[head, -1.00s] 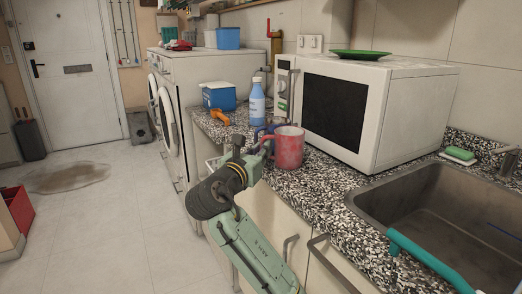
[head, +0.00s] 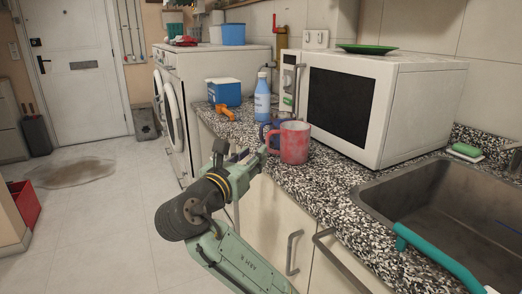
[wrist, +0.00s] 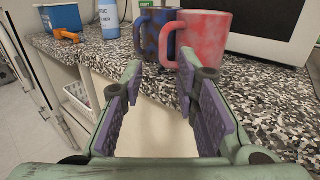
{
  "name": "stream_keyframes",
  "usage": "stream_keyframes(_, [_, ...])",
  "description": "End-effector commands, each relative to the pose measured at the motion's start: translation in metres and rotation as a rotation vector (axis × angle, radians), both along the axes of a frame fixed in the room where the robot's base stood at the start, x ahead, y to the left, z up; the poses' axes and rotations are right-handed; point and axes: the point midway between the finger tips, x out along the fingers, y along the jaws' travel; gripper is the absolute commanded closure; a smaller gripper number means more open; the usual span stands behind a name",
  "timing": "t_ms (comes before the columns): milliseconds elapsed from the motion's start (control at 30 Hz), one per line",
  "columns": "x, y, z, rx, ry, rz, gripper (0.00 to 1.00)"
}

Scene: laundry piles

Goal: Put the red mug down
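The red mug (head: 295,144) stands upright on the speckled counter (head: 318,178), in front of the microwave. In the wrist view the red mug (wrist: 209,38) is just beyond the fingertips, with its handle on the left. My gripper (head: 257,160) is at the counter's front edge, left of the mug. In the wrist view my gripper (wrist: 160,72) is open with nothing between its fingers. The right fingertip overlaps the lower part of the mug's handle in the picture; I cannot tell whether they touch.
A dark blue patterned mug (head: 268,132) stands close behind the red one. A blue-labelled bottle (head: 262,98), an orange object (head: 225,111) and a blue box (head: 223,92) are farther back. The microwave (head: 385,105) stands behind, and the sink (head: 450,212) is at right.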

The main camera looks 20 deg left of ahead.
Motion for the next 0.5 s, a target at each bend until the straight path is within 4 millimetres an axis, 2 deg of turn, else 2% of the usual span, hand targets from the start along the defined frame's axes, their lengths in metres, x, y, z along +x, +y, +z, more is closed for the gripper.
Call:
stream_keyframes(100, [-0.019,0.001,0.0,0.0,-0.001,0.003,0.72])
stream_keyframes(200, [-0.029,0.001,0.0,0.001,-0.002,0.001,0.72])
stream_keyframes(500, [-0.036,0.003,0.001,0.015,-0.003,0.011,0.72])
